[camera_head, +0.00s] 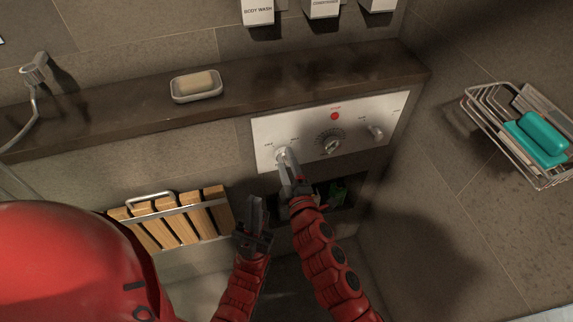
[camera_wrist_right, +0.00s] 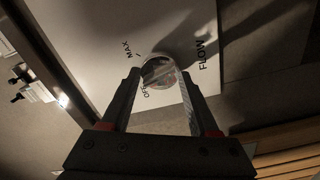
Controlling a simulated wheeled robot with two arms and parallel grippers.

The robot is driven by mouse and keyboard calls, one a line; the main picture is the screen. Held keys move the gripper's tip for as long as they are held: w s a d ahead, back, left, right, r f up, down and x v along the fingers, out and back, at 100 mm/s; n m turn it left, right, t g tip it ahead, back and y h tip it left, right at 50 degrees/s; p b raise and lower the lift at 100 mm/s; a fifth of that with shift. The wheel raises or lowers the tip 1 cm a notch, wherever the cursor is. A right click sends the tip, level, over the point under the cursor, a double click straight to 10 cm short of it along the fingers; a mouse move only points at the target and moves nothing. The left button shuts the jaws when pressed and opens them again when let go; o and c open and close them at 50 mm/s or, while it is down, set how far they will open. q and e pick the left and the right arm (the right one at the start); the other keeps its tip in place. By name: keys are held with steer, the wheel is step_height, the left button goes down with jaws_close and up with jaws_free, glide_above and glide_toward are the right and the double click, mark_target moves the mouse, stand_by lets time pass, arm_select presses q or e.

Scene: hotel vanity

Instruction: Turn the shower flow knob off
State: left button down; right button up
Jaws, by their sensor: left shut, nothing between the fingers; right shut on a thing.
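The shower flow knob (camera_head: 281,153) is a round metal knob at the left end of a white control panel (camera_head: 292,120). In the right wrist view the knob (camera_wrist_right: 157,71) sits beside the labels FLOW, MAX and one that looks like OFF, partly covered by a finger. Its exact pointer angle is hard to read. My right gripper (camera_head: 286,160) reaches up to the panel and is shut on the knob; its fingers (camera_wrist_right: 160,85) lie on both sides of it. My left gripper (camera_head: 254,207) is shut and empty, lower and to the left, apart from the panel.
A dial (camera_head: 332,146) and another knob (camera_head: 375,132) are on the same panel. A ledge above holds a soap dish (camera_head: 196,88). A wooden slatted seat (camera_head: 165,222) is at lower left, a wire basket (camera_head: 484,107) with a teal box on the right wall. A dark niche lies below the panel.

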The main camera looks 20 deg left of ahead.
steer(key=n+b, duration=0.1)
steer(key=n, duration=0.3)
steer(key=shift+r, duration=0.2)
steer(key=shift+w+n+b, duration=0.15)
steer(key=shift+n+b, duration=0.15)
steer(key=shift+n, duration=0.9)
steer(key=shift+r, duration=0.1)
steer(key=o, duration=1.4)
steer(key=shift+d, duration=0.1)
steer(key=shift+c, duration=0.2)
steer(key=shift+f, duration=0.2)
